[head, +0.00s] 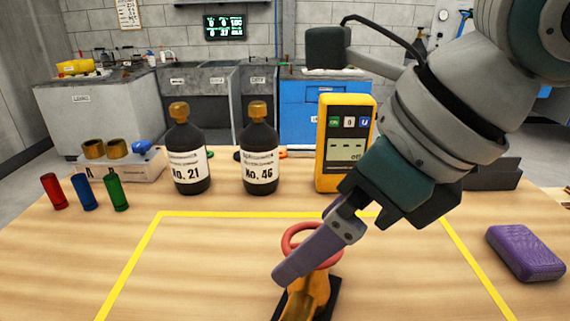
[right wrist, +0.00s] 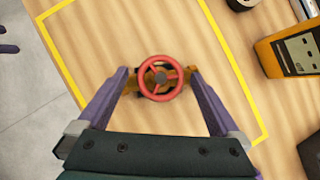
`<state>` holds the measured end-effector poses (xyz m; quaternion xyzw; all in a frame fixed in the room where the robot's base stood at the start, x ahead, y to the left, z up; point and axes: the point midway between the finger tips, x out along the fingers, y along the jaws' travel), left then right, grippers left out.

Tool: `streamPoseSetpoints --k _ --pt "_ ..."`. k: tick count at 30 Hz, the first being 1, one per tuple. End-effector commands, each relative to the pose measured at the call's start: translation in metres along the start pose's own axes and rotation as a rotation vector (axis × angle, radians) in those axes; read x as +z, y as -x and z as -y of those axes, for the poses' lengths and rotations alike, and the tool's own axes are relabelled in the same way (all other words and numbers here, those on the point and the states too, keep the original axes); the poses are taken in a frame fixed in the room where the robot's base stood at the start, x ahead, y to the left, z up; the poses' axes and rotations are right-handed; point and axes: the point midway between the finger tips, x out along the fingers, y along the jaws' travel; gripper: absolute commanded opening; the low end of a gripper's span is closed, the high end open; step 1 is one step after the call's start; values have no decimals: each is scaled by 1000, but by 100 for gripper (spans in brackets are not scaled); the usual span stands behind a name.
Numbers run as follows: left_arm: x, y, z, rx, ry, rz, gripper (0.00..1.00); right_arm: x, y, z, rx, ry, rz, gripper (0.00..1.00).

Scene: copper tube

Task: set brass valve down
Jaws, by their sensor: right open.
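The brass valve (head: 312,290) with its red handwheel stands on a black base (head: 331,300) inside the yellow outline, at the bottom of the head view. It also shows in the right wrist view, where the red handwheel (right wrist: 160,77) is centred. My right gripper (right wrist: 158,80) is open, with one purple finger on each side of the brass body. I cannot tell whether the fingers touch it. In the head view, one finger of my right gripper (head: 290,268) crosses in front of the valve and hides part of it. Purple tips, probably my left gripper (right wrist: 8,40), show at the wrist view's left edge.
Two dark bottles (head: 188,150) (head: 259,150) and a yellow meter (head: 338,140) stand behind the outline. Red, blue and green cylinders (head: 85,193) stand at left beside a white holder (head: 125,165). A purple block (head: 525,252) lies at right. The outlined area looks otherwise clear.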

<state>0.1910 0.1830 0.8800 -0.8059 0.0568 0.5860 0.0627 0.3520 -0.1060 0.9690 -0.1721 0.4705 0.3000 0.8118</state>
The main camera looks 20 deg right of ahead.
Motion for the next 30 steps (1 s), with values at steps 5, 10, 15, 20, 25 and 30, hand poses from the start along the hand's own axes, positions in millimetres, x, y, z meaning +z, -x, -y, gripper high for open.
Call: streamPoseSetpoints --k 5,10,15,20,25,30 --pt "-2 6 0 0 0 0 50 1 42 1 -5 4 2 100" --pt "-3 9 0 0 0 0 50 1 77 1 -5 3 1 100" --pt "-3 10 0 0 0 0 50 0 97 0 -3 1 0 100" --pt "-3 10 0 0 0 0 50 0 101 0 -1 1 -1 100" --pt "-3 10 0 0 0 0 50 0 101 0 0 0 -1 100" --pt "-3 10 0 0 0 0 50 0 101 0 0 0 -1 100"
